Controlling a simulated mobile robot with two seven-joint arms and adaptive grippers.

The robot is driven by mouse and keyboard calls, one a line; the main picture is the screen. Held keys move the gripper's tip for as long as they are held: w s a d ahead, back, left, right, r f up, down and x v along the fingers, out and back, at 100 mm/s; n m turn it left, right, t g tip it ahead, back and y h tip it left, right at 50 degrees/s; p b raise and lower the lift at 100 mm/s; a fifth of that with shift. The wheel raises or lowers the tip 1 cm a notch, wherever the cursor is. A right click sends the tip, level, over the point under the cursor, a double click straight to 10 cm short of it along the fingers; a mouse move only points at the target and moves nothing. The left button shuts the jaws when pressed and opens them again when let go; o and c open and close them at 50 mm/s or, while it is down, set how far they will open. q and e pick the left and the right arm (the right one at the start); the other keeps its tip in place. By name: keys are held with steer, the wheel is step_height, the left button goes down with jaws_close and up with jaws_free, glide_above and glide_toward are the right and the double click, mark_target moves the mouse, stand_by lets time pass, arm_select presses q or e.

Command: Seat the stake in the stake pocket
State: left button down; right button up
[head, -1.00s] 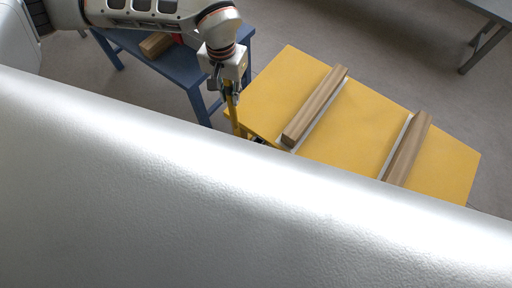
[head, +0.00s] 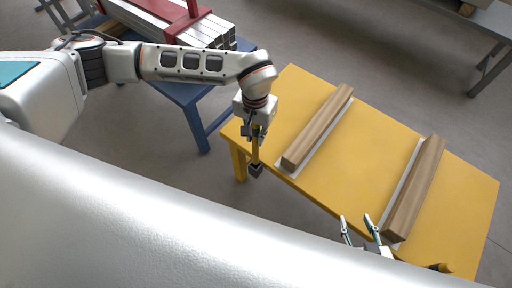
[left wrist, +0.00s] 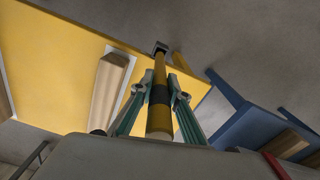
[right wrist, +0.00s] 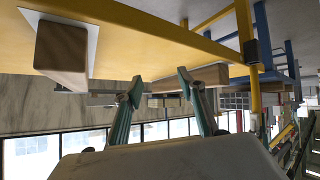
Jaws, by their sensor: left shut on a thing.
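The stake is a yellow bar with a black band, seen in the left wrist view (left wrist: 160,72) and below my left gripper in the head view (head: 256,155). My left gripper (head: 256,136) is shut on it and holds it roughly upright. The stake pocket, a dark square bracket (head: 255,170), is by the near left edge of the yellow table, at the stake's lower end; it also shows in the left wrist view (left wrist: 160,46). I cannot tell whether the stake's tip is inside it. My right gripper (head: 356,218) is open and empty at the table's front edge.
Two wooden beams (head: 318,127) (head: 415,190) lie on the yellow table (head: 365,145). A blue table (head: 205,93) behind my left arm holds metal bars (head: 175,22) and a red frame.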

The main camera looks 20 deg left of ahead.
mark_target(255, 148)
arm_select(q)
step_height(255, 148, down, 3)
step_height(255, 148, down, 4)
steer(key=shift+f+b, duration=0.25)
steer(key=shift+b, duration=0.35)
steer(key=shift+r, duration=0.1)
steer(key=c, duration=1.9)
jaws_free()
